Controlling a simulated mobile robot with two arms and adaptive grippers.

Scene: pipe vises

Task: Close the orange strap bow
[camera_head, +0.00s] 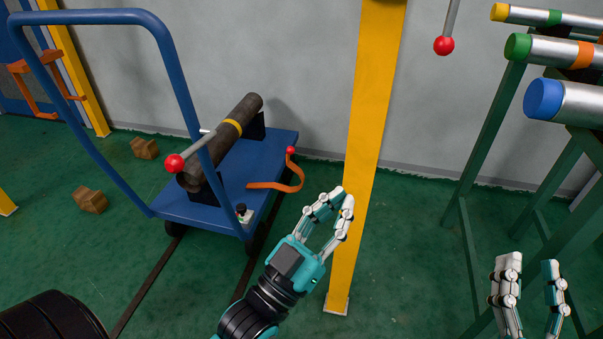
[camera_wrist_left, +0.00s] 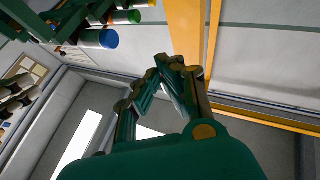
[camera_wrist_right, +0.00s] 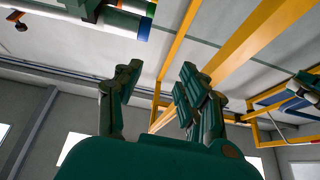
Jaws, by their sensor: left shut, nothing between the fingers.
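The orange strap bow (camera_head: 278,185) is a curved band at the right side of the blue cart in the head view. It stands out from the cart and bends up to a red ball knob (camera_head: 291,150). A dark pipe (camera_head: 222,143) with a yellow band lies on black supports on the cart. My left gripper (camera_head: 342,197) is shut and empty, to the right of the bow and apart from it. Its fingertips meet in the left wrist view (camera_wrist_left: 172,64). My right gripper (camera_head: 532,262) is open and empty at the lower right, far from the bow.
The blue cart (camera_head: 172,206) has a tall tube handle and a lever with a red ball (camera_head: 175,163). A yellow post (camera_head: 368,110) stands close behind my left gripper. A green rack (camera_head: 490,130) holds capped pipes at right. Brown blocks (camera_head: 90,200) lie on the left floor.

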